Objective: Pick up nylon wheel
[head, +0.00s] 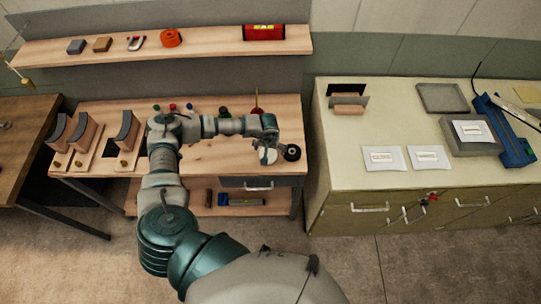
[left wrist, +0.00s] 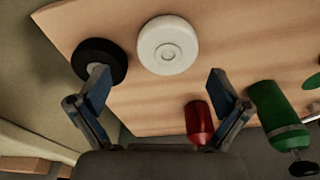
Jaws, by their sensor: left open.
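A white wheel (left wrist: 167,45), which looks like the nylon wheel, lies on the wooden workbench (head: 215,160) near its right edge. It has a round raised hub. In the head view the white wheel (head: 270,157) is partly hidden by my left gripper (head: 267,148). In the left wrist view my left gripper (left wrist: 158,88) is open and empty, and the white wheel shows beyond the gap between its fingertips. A black wheel (left wrist: 98,60) with a grey hub is beside the white wheel, behind the left finger in that view. My right gripper is not in view.
A red-handled tool (left wrist: 198,123) and a green one (left wrist: 275,115) lie near the fingers. A cream cabinet (head: 345,195) stands to the right. Curved pieces on blocks (head: 90,135) stand at the bench's left. A shelf (head: 200,45) runs above the bench.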

